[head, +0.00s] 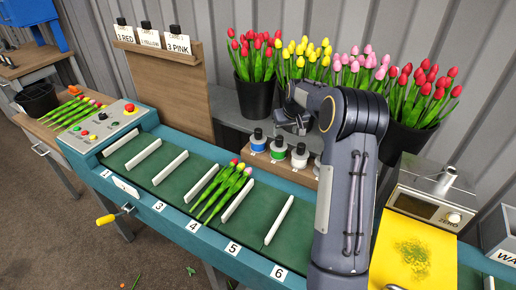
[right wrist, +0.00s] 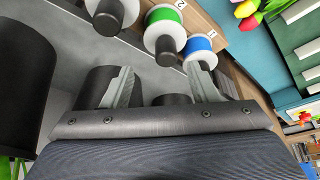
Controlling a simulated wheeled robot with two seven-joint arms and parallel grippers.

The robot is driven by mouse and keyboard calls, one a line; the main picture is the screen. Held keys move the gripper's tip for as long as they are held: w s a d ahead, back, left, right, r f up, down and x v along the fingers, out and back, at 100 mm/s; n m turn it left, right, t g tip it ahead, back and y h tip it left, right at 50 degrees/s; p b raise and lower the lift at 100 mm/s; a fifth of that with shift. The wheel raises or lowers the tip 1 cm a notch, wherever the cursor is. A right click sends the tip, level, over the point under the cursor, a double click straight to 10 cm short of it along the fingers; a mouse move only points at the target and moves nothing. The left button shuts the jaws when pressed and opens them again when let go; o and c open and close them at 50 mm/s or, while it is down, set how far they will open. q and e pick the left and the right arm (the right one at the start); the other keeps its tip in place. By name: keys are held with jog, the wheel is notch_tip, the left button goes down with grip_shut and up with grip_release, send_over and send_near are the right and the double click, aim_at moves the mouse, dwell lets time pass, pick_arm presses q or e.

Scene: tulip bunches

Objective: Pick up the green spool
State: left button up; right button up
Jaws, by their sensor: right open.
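The green spool (head: 279,147) is a white spool with a green band and a black knob on top. It stands on a small wooden rack, between the blue spool (head: 259,140) and another white spool (head: 300,154). In the right wrist view the green spool (right wrist: 165,22) is at the top centre, beyond the fingertips. My right gripper (head: 294,122) is above and behind the spools, near the grey shelf. In the right wrist view its two fingers (right wrist: 160,84) are spread with nothing held between them. My left gripper is not in view.
The blue spool (right wrist: 200,46) stands close beside the green one. Black buckets of tulips (head: 256,97) stand behind. The green conveyor (head: 175,190) with white dividers and a tulip bunch (head: 222,190) lies in front. A scale (head: 430,203) is at the right.

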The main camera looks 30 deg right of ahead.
aim_at(280, 137)
jog(key=shift+w+f, duration=0.25)
jog(key=shift+f, duration=0.15)
jog(key=x, duration=0.2)
jog(key=p+x, duration=0.1)
jog(key=x, duration=0.1)
jog(key=p+x, duration=0.1)
jog(key=x, duration=0.1)
jog(key=shift+w+a, duration=0.25)
jog(key=shift+w, duration=0.15)
jog(key=shift+w+d+f, duration=0.1)
jog(key=shift+f, duration=0.25)
jog(key=shift+c, duration=0.3)
grip_shut()
